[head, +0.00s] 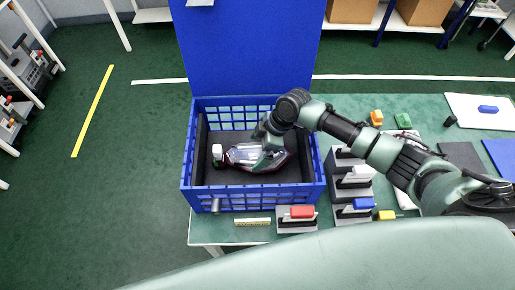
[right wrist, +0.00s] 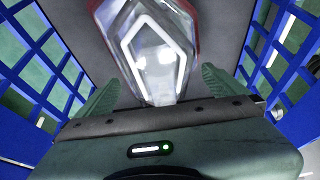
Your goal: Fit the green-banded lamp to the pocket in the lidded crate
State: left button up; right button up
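A blue lidded crate (head: 187,172) stands at the table's left edge with its lid (head: 250,50) raised. Inside, on the dark lining (head: 215,128), lies a clear and dark-red lamp (head: 243,154) with a white cap at its left end. A small green patch shows beside the cap; I cannot make out a full band. My right gripper (head: 266,146) reaches down into the crate over the lamp's right part. In the right wrist view its fingers (right wrist: 160,88) are spread, with the lamp (right wrist: 150,45) between and beyond them. The pocket's outline is largely hidden. My left gripper is out of view.
A yellow-and-white strip (head: 252,222) lies in front. Orange (head: 376,117) and yellow (head: 386,215) blocks lie farther right. The crate walls closely surround my gripper.

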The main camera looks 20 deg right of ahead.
jog(key=b+v, duration=0.1)
jog(key=v, duration=0.7)
jog(key=shift+f, duration=0.1)
